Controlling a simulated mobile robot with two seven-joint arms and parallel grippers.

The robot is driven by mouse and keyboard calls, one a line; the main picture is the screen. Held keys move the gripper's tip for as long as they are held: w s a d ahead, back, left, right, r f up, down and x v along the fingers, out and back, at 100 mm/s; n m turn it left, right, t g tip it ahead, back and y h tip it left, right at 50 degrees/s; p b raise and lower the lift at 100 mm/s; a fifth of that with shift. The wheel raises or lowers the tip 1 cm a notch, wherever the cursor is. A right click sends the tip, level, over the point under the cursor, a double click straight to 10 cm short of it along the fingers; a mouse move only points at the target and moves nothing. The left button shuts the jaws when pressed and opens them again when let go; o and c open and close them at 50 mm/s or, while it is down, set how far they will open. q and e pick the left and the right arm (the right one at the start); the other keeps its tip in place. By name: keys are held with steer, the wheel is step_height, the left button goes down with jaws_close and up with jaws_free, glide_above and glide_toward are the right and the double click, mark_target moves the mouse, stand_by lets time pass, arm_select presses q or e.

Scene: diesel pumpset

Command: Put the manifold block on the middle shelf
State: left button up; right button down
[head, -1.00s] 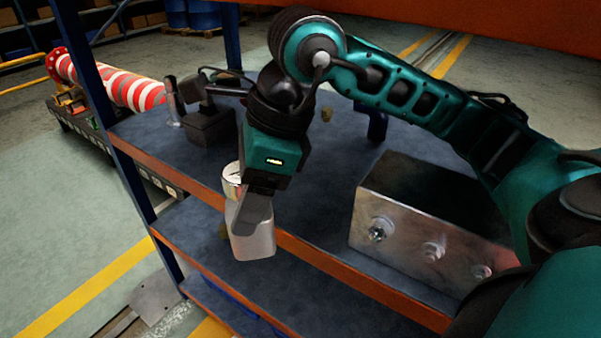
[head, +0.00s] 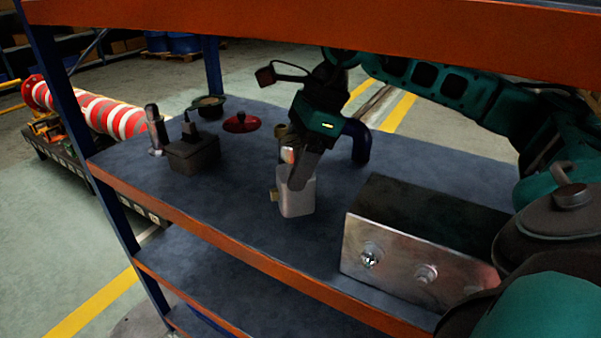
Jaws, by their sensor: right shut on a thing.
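The manifold block (head: 297,198), a small silvery block with a brass fitting on its left side, is between the fingers of my right gripper (head: 296,172). My right gripper is shut on it from above, and its fingers hide part of the block. The block is upright over the front-middle part of the middle shelf (head: 240,208). I cannot tell whether its base touches the shelf. My left gripper is not in view.
A large metal box with front ports (head: 400,262) stands right of the block. A dark box (head: 193,155), a dark-and-silver cylinder (head: 155,130), a red-topped part (head: 241,122) and a blue pipe (head: 361,143) stand behind. An orange-edged upper shelf (head: 300,38) hangs above; bare shelf lies to the left.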

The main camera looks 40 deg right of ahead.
steer(key=shift+w+d, duration=0.3)
steer(key=shift+d, duration=0.55)
steer(key=shift+f, duration=1.75)
steer(key=shift+f+b, duration=0.1)
steer(key=shift+b, duration=0.2)
steer(key=c, duration=0.7)
jaws_free()
steer(key=shift+f, duration=0.15)
steer(key=o, duration=0.5)
